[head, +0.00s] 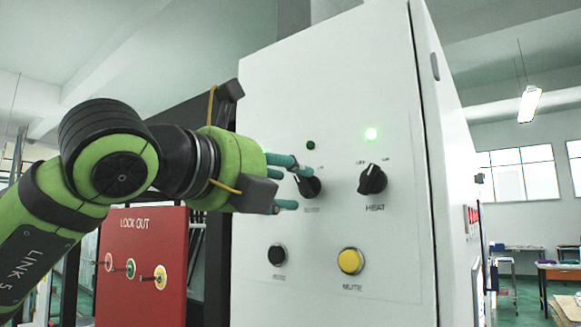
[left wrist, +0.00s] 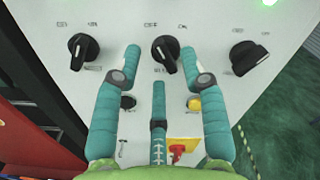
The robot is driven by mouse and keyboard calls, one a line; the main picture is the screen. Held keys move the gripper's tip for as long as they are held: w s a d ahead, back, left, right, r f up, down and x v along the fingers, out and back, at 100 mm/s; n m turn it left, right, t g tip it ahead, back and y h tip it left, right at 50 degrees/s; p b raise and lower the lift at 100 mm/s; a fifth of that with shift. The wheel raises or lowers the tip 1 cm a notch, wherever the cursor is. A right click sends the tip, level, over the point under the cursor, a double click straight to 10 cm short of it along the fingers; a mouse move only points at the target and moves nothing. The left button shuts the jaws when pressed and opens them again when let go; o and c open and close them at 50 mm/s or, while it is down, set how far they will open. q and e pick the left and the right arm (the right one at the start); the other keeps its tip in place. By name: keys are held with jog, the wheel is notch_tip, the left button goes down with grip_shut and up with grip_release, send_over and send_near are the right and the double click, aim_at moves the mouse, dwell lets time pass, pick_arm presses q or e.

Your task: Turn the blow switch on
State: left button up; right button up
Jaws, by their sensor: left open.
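A black rotary knob (head: 309,187) on the white control panel (head: 330,110) has a label too small to read; it is probably the blow switch. A dark, unlit green lamp (head: 311,145) sits above it. My left gripper (head: 298,187) is open at the panel, its teal fingers partly covering this knob. In the left wrist view, the fingers of my left gripper (left wrist: 160,60) stand on both sides of the middle knob (left wrist: 164,55), with a third finger below. I cannot tell whether they touch it. My right gripper is not in view.
Below are a black button (head: 277,256) and a yellow button (head: 350,261). Another knob (left wrist: 82,50) is at the left in the wrist view. A red lockout board (head: 140,245) stands left.

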pick_arm(q)
jog(key=shift+w+d, duration=0.5)
jog(key=shift+a, duration=0.1)
jog(key=c, duration=0.7)
grip_shut()
